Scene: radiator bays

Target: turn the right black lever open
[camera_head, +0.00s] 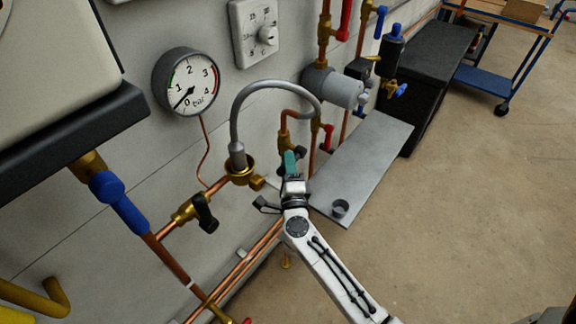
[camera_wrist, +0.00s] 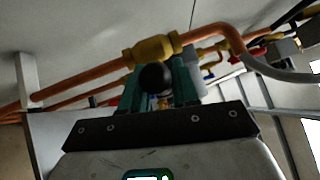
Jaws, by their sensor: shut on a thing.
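The right black lever shows in the wrist view as a dark rounded end (camera_wrist: 155,78) between the two teal fingers of my gripper (camera_wrist: 158,92). It sits just below a brass valve body (camera_wrist: 152,49) on a copper pipe. In the head view my gripper (camera_head: 290,161) is at the pipework right of the grey hose, its teal fingers against the dark lever, which is mostly hidden there. The jaws are shut on the lever. Another black lever (camera_head: 205,213) is on a brass valve at lower left, apart from my gripper. How far the right lever is turned cannot be told.
A grey hose (camera_head: 240,110) arches over the brass fitting left of my gripper. A pressure gauge (camera_head: 187,82) hangs on the wall. Open floor is at right.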

